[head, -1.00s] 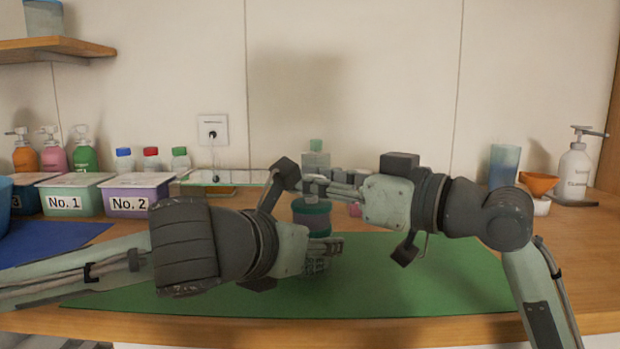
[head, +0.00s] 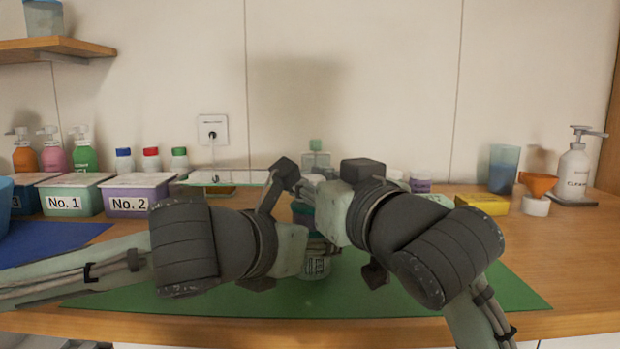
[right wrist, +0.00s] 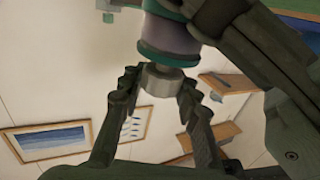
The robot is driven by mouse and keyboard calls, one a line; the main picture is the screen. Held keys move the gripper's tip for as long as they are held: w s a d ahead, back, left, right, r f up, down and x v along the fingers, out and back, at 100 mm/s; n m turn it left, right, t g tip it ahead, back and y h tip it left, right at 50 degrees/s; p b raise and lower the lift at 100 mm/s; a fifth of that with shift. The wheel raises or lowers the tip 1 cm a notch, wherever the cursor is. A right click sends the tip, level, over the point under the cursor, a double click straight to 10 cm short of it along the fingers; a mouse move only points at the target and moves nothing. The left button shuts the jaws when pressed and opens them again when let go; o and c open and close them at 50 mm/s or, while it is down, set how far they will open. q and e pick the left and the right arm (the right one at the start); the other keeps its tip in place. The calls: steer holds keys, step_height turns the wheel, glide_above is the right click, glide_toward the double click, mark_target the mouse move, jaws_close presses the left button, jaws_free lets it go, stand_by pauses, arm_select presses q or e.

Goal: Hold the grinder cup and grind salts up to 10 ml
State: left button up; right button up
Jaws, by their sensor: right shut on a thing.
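The grinder, with a teal band (head: 302,212), stands roughly upright at the middle of the green mat (head: 455,285), largely hidden behind my wrists. A clear jar part (head: 317,265) shows low beside my left gripper (head: 318,246), whose fingers lie mostly out of sight against it; I cannot tell how firmly they close. My right gripper (head: 308,188) is at the grinder's top. In the right wrist view its fingers (right wrist: 158,82) are on either side of a grey knob (right wrist: 161,78), under the purple and teal grinder body (right wrist: 172,42). The salt level is hidden.
Boxes No. 1 (head: 75,196) and No. 2 (head: 136,195) stand at the left, with pump bottles behind. A blue cup (head: 503,168), an orange funnel (head: 538,184), a yellow box (head: 481,204) and a white pump bottle (head: 573,172) are at the right. The mat's right side is clear.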

steer(key=shift+h, duration=0.3)
steer(key=o, duration=1.2)
steer(key=shift+d, duration=0.1)
